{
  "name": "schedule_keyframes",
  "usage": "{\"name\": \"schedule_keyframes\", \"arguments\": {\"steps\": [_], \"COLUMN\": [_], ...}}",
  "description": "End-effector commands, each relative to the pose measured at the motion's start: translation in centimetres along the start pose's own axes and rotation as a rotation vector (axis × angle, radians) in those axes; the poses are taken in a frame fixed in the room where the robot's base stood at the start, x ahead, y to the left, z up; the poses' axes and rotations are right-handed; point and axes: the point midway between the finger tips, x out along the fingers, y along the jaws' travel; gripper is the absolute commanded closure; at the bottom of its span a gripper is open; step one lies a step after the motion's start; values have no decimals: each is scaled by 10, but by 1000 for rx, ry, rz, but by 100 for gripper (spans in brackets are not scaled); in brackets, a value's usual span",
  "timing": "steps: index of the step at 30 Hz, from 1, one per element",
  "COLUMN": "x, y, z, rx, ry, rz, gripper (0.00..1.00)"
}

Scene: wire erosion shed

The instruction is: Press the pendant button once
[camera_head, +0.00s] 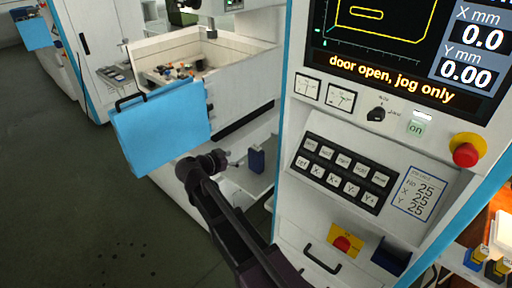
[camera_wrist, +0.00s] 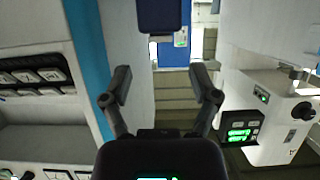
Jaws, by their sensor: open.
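I cannot tell for sure which thing is the pendant. A small dark blue block (camera_head: 256,158) stands on the ledge under the machine's work tank in the head view. A dark blue shape (camera_wrist: 163,14) is at the top middle of the wrist view; I cannot tell whether it is the same block. No button shows on either. My gripper (camera_wrist: 162,88) is open and empty in the wrist view, with its fingers spread wide below the dark blue shape. In the head view my dark arm reaches up from the bottom to near the ledge.
The control console has a black keypad (camera_head: 345,172), a green on button (camera_head: 416,128) and a red mushroom button (camera_head: 466,152). Its screen (camera_head: 405,45) reads "door open, jog only". A light blue panel (camera_head: 161,124) juts out left of my arm. The floor at left is clear.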

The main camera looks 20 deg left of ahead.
Motion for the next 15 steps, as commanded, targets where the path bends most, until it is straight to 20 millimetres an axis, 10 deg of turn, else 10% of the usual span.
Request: {"name": "schedule_keyframes", "arguments": {"steps": [6, 15], "x": [0, 0], "y": [0, 0], "z": [0, 0], "rx": [0, 0], "ry": [0, 0], "rz": [0, 0], "gripper": [100, 100]}}
